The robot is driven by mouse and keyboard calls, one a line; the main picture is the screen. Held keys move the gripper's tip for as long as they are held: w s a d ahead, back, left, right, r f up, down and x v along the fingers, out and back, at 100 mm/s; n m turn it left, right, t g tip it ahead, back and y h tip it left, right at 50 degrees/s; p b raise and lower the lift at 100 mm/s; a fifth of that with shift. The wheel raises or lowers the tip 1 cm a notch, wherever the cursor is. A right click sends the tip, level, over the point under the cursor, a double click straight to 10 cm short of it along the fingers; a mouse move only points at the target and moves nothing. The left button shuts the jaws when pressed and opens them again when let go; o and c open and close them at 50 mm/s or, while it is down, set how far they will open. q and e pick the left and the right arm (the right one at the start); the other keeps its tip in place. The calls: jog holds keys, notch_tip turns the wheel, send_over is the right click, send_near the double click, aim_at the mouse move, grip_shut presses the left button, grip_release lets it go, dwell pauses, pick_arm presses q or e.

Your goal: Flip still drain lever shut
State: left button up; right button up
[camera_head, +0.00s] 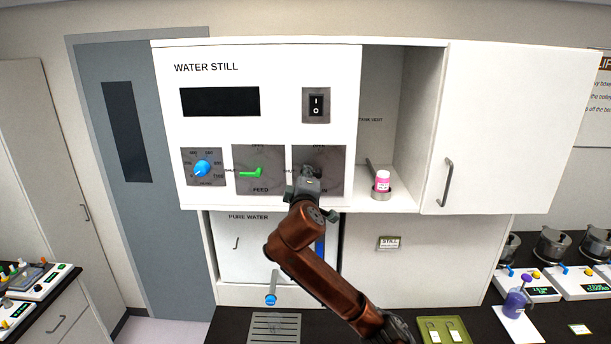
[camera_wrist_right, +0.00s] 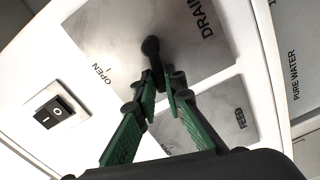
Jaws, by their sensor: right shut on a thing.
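The water still's drain panel (camera_head: 331,161) is the right one of two grey lever plates and is partly covered by my right gripper (camera_head: 306,176) in the head view. In the right wrist view the drain plate (camera_wrist_right: 115,35) carries a dark lever (camera_wrist_right: 151,47) with a round pivot. My right gripper (camera_wrist_right: 160,78), with green fingers, is shut on this lever. The lever appears to point from its pivot toward the feed plate side, away from the OPEN mark; its exact angle is partly hidden by the fingers. My left gripper is not in view.
The green feed lever (camera_head: 251,173) points left on its plate. A blue knob (camera_head: 202,168) and a black rocker switch (camera_head: 316,105) are on the same front. A blue-tipped tap (camera_head: 271,299) is below.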

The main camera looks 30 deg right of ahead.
grip_shut()
jog(key=n+p, duration=0.1)
jog(key=f+n+p, duration=0.1)
jog(key=n, duration=0.1)
jog(key=shift+f, duration=0.1)
jog(key=o, duration=0.6)
grip_release()
jog(key=shift+o, duration=0.2)
jog(key=shift+w, duration=0.1)
jog(key=shift+a, duration=0.1)
